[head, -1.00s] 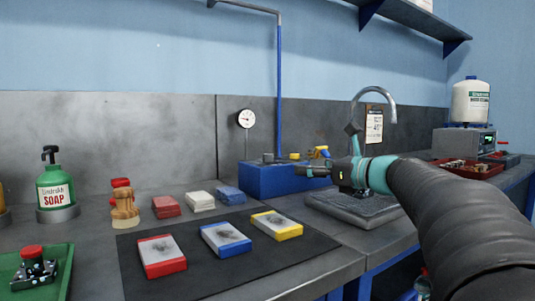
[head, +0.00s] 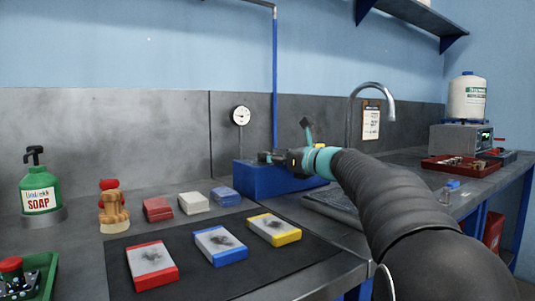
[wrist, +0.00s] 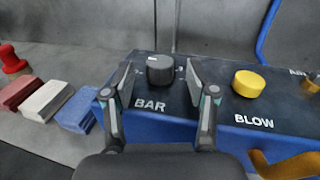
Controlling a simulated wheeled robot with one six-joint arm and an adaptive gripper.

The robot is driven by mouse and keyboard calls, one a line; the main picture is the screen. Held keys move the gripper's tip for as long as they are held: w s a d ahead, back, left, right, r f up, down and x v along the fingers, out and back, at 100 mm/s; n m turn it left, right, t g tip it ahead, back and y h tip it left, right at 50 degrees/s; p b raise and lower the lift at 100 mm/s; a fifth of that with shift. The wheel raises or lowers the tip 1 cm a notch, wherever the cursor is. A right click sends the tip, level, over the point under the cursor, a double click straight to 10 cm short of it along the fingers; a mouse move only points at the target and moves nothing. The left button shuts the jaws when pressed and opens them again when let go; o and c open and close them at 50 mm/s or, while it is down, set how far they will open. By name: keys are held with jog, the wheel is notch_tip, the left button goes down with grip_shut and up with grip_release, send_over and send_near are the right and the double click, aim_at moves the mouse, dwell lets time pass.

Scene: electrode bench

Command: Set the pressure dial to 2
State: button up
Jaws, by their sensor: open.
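The black pressure dial (wrist: 160,69) stands on top of the blue box (wrist: 180,128), above the white word BAR, with a small pale mark on its top. My gripper (wrist: 160,78) is open, with one finger to each side of the dial in the wrist view. Gaps show between dial and fingers. Scale numbers are mostly hidden by the fingers. In the head view my gripper (head: 272,156) is at the top of the blue box (head: 254,180), and the dial is hard to make out. A round gauge (head: 241,116) stands behind; its reading is too small to tell.
A yellow knob (wrist: 249,83) marked BLOW sits right of the dial. Red, white and blue blocks (wrist: 76,108) lie left of the box. A black mat (head: 200,280) with several coloured pads lies in front. A curved tap (head: 372,88) rises to the right.

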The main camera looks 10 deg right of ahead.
jog(key=shift+x, duration=1.15)
grip_shut()
jog(key=shift+s+a+m+h, duration=0.1)
jog(key=shift+m+h, duration=0.2)
jog(key=m+t+h+b, duration=0.1)
jog(key=h, duration=0.1)
jog(key=m+t+h, duration=0.1)
jog(key=h, duration=0.1)
jog(key=shift+a+m+b, duration=0.2)
jog(key=shift+m+b, duration=0.15)
jog(key=shift+m, duration=0.05)
jog(key=shift+a+m+t+h+b, duration=0.1)
jog(key=shift+m+t+h+b, duration=0.2)
jog(key=shift+m+h, duration=0.7)
jog(key=shift+m+t+h+b, duration=0.15)
jog(key=shift+m+t+h, duration=0.25)
jog(key=shift+h, duration=1)
jog(key=shift+r+m+h, duration=0.15)
jog(key=shift+m+h, duration=0.75)
jog(key=shift+h, duration=0.4)
